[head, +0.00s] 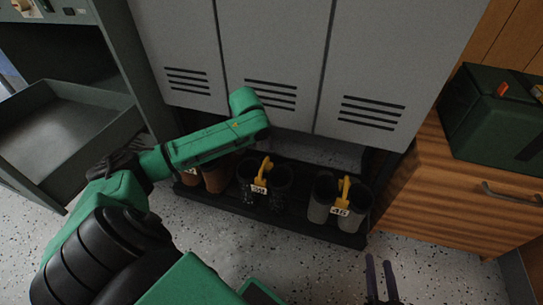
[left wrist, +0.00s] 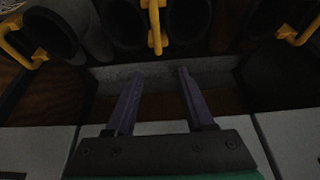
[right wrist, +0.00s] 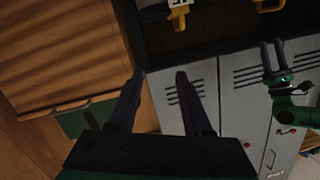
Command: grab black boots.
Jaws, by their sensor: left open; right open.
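The black boots (head: 282,192) stand upright as a pair on a low black tray (head: 235,205) below the lockers. A yellow clip with a number tag (head: 260,188) joins them. In the left wrist view the black boots (left wrist: 187,22) are at the top centre, their yellow clip between them. My left gripper (left wrist: 160,71) is open and empty, apart from the boots, on their locker side. In the head view its fingers are hidden behind the arm. My right gripper (head: 379,263) is open and empty, low in front of the tray; the right wrist view shows its fingers (right wrist: 160,73).
A grey boot pair (head: 319,212) with a yellow clip stands right of the black ones, a brown pair (head: 216,180) left. Grey lockers (head: 275,50) rise behind. A wooden cabinet (head: 440,200) bears a dark green box (head: 485,125) at right. Speckled floor lies clear in front.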

